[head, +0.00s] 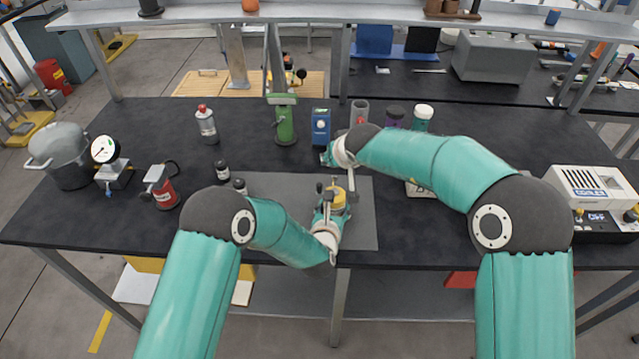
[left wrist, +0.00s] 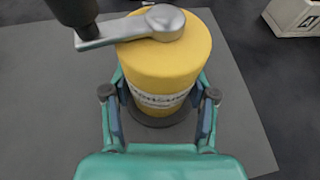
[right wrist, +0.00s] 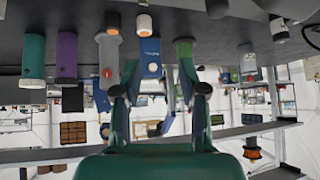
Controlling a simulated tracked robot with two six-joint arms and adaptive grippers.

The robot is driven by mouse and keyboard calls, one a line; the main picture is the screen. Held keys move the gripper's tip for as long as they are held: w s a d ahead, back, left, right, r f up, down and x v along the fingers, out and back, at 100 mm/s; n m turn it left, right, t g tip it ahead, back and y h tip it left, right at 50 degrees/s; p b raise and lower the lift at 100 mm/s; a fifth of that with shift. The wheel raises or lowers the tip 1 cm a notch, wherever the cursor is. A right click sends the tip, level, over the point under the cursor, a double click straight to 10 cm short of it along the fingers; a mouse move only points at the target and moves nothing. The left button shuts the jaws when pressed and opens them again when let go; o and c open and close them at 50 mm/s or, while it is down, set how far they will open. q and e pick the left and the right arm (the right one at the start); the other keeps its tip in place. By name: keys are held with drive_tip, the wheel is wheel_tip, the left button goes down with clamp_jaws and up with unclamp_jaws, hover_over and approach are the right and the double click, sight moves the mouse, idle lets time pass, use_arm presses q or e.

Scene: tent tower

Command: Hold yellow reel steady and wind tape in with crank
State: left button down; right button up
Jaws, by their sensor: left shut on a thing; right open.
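The yellow reel (head: 338,199) stands upright on a grey mat (head: 280,184) in the middle of the bench. My left gripper (head: 330,207) is shut on the reel's lower body, one finger on each side, as the left wrist view (left wrist: 160,98) shows. The metal crank (left wrist: 130,28) lies across the reel's top, with its dark knob (left wrist: 75,10) out to the left. My right gripper (head: 328,156) is open and empty, behind and above the reel. In the right wrist view (right wrist: 160,92) its fingers are apart with nothing between them. I cannot make out any tape.
A green device (head: 285,122), a blue box (head: 321,126) and several bottles stand behind the mat. Small dark jars (head: 222,170) are at its left. A pot (head: 62,153) and a gauge (head: 106,151) are far left; a white machine (head: 590,190) is far right.

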sight(319, 184)
drive_tip(key=s+a+r+m+g+h, duration=0.35)
drive_tip(key=s+r, duration=0.25)
drive_tip(key=s, duration=0.3)
drive_tip(key=shift+m+y, duration=0.25)
drive_tip(key=x, duration=1.1)
drive_tip(key=shift+w+a+f, duration=0.25)
clamp_jaws()
